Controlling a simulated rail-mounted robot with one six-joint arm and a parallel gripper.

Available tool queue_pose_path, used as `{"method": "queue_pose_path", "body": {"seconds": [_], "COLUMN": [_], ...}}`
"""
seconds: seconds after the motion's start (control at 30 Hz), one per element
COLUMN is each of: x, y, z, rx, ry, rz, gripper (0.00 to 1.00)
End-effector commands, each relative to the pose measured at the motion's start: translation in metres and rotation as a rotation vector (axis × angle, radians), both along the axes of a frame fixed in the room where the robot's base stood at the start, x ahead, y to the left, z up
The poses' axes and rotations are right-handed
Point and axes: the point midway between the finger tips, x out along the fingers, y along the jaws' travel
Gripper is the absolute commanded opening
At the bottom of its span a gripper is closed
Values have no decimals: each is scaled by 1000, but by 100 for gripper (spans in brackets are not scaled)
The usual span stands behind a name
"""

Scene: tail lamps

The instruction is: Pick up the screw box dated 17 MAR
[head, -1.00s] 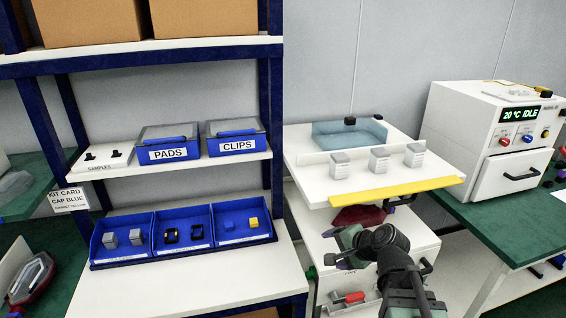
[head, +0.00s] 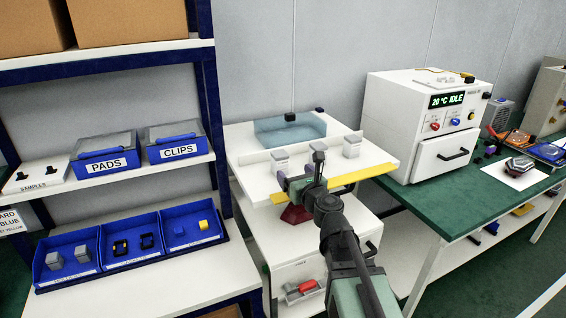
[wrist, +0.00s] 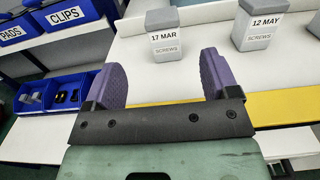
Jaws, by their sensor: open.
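The screw box labelled 17 MAR (wrist: 164,36) stands upright on the white top in the wrist view, ahead of my gripper (wrist: 160,78) and between its purple fingers as seen. My gripper is open and empty, apart from the box. A box labelled 12 MAY (wrist: 258,28) stands to its right. In the head view the leftmost grey box (head: 280,160) matches the 17 MAR one by its place, but its label is unreadable there.
A third grey box (head: 351,146) stands at the right of the row. A yellow strip (head: 365,177) edges the white top. A clear blue bin (head: 290,130) is behind. The shelf with blue bins (head: 122,245) is at left, the oven (head: 425,125) at right.

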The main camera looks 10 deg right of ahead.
Motion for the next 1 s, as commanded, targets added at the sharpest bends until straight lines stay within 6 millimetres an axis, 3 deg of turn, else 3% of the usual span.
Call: {"method": "queue_pose_path", "body": {"seconds": [0.2, 0.4, 0.67, 0.9, 1.0], "x": [44, 51, 96, 97, 97], "y": [8, 10, 18, 19, 19], "z": [0, 1, 3, 3, 3], "rx": [-3, -4, -4, -4, -4], "ry": [-1, 0, -1, -1, -1], "rz": [1, 1, 3, 1, 2], "gripper": [81, 81, 81, 79, 64]}}
